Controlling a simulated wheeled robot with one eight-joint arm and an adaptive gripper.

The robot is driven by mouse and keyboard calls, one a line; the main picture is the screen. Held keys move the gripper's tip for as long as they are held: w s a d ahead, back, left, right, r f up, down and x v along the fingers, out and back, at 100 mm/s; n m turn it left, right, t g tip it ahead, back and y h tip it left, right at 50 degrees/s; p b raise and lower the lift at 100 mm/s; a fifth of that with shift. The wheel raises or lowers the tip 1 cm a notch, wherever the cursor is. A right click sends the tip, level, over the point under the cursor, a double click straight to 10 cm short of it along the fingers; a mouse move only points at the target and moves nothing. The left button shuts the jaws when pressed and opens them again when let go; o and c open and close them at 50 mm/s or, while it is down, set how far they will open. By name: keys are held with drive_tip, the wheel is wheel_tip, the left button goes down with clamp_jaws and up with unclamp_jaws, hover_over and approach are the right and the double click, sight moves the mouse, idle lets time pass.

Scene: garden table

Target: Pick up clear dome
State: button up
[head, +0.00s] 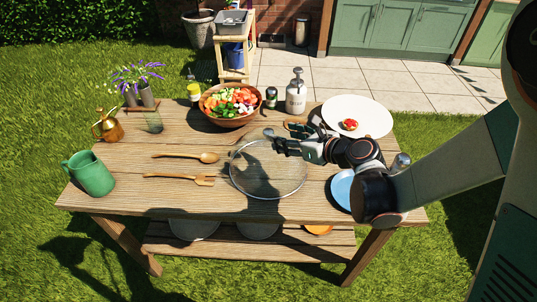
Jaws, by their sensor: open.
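The clear dome (267,180) sits on the wooden table near its front middle. My gripper (282,145) is open, just right of and slightly below the knob in the picture. The dark fingers overlap the upper part of the dome in this view. I cannot tell whether they touch it.
A salad bowl (231,104) stands behind the dome. A wooden spoon (186,157) and fork (180,178) lie to its left. A white plate (372,116) and a blue plate (341,190) are on the right. A green pitcher (91,174) stands at the far left.

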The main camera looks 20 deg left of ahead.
sight(268, 150)
drive_tip(key=x, duration=0.1)
drive_tip(key=b+x, duration=0.1)
drive_tip(key=x, duration=0.1)
drive_tip(key=b+x, duration=0.1)
drive_tip(key=x, duration=0.1)
drive_tip(key=shift+s+a+f, duration=0.15)
drive_tip(key=shift+s, duration=0.15)
drive_tip(key=shift+w+a+f, duration=0.1)
drive_tip(key=shift+w+a, duration=0.15)
drive_tip(key=shift+a, duration=0.05)
clamp_jaws()
